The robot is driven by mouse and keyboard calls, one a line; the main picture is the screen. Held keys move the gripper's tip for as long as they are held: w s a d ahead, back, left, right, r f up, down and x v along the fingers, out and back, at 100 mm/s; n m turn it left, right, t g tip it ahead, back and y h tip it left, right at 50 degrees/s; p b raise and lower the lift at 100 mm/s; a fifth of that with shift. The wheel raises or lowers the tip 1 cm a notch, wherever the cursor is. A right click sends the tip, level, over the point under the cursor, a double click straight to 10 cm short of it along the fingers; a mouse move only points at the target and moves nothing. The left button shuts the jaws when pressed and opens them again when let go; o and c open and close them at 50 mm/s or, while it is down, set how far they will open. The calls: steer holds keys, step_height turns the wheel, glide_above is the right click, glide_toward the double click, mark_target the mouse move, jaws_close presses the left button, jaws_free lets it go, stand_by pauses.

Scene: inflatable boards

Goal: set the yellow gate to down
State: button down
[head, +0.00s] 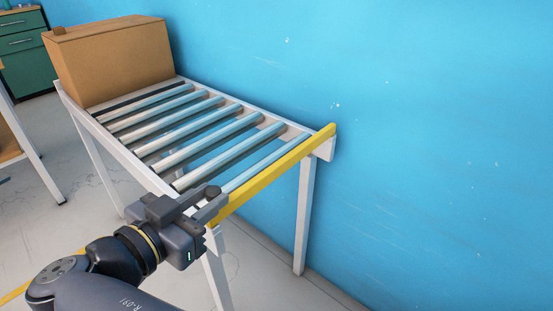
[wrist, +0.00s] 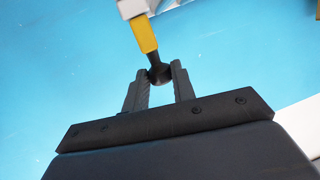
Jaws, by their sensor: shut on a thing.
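The yellow gate (head: 275,171) is a bar across the near end of a roller conveyor (head: 130,159). It runs from my gripper at the lower left to the conveyor's far right corner and stands along the end of the rollers. In the wrist view, the yellow bar (wrist: 145,34) ends in a dark round knob (wrist: 159,74). My gripper (head: 214,198) is at the near-left end of the bar. In the wrist view my gripper (wrist: 161,76) has its two fingers shut on the knob. The gripper hides that end of the bar in the head view.
A cardboard box (head: 115,62) sits on the far end of the rollers. A blue wall (head: 430,120) runs close along the conveyor's right side. A green drawer cabinet (head: 25,50) stands at the far left. Open floor (head: 60,225) lies left of the conveyor.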

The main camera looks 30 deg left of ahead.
steer(key=shift+f, duration=0.4)
steer(key=c, duration=1.5)
jaws_free()
steer(key=o, duration=0.3)
steer(key=shift+r, duration=0.1)
